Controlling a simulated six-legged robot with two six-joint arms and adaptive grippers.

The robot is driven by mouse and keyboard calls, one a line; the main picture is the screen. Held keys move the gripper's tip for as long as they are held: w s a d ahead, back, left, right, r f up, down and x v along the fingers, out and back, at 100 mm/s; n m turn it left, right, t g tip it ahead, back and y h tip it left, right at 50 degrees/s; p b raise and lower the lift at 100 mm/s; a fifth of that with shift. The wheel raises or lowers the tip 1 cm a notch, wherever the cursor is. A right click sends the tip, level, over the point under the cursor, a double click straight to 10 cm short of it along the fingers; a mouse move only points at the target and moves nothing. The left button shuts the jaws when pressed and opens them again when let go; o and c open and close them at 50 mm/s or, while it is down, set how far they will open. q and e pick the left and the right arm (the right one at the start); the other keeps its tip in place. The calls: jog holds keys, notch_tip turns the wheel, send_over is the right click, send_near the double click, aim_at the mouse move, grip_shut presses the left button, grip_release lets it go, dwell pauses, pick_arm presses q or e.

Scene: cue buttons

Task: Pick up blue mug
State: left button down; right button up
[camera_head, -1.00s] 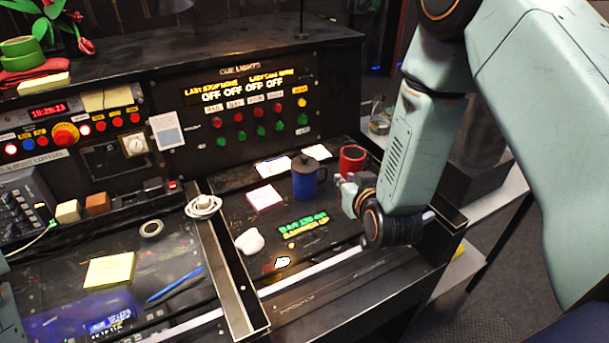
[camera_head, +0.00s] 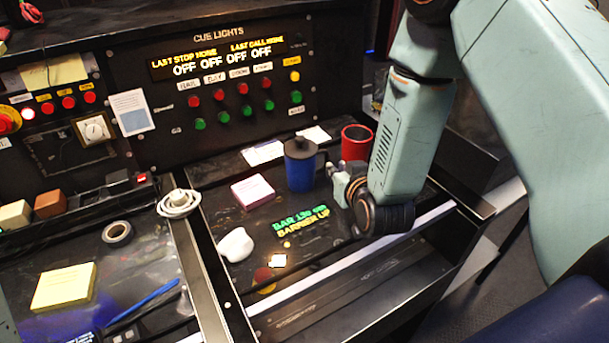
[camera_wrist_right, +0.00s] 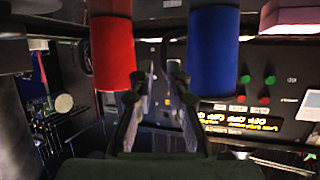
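The blue mug (camera_head: 301,174), with a dark lid and a dark handle on its right, stands upright on the black desk in the head view. In the wrist view, which looks upside down, it is at the right (camera_wrist_right: 213,52). My right gripper (camera_head: 343,181) is just right of the blue mug, in front of the red mug (camera_head: 356,143). In the wrist view the right gripper (camera_wrist_right: 160,75) is open and empty, its fingers pointing between the red mug (camera_wrist_right: 112,50) and the blue mug. My left gripper is not in view.
A pink note pad (camera_head: 252,191) lies left of the blue mug. A white lump-shaped object (camera_head: 235,244) and lit green and yellow text (camera_head: 300,219) are in front. The cue lights panel (camera_head: 231,95) stands behind. A raised black divider (camera_head: 205,275) runs along the desk's left part.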

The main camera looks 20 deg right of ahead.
aim_at(327, 161)
jog(key=shift+w+f, duration=0.1)
jog(key=shift+f, duration=0.25)
jog(key=shift+w+a+f, duration=0.1)
jog(key=shift+w+a, duration=0.05)
jog(key=shift+w, duration=0.3)
jog(key=shift+w+a+f, duration=0.1)
jog(key=shift+w+a, duration=0.05)
jog(key=shift+w, duration=0.25)
jog(key=x, duration=0.5)
jog(key=shift+d+r, duration=0.15)
jog(key=shift+d, duration=0.05)
jog(key=shift+w+a, duration=0.15)
jog(key=shift+w, duration=0.3)
jog(key=shift+d, duration=0.25)
jog(key=shift+c, duration=0.4)
grip_shut()
jog(key=shift+a, duration=0.2)
jog(key=shift+d, duration=0.15)
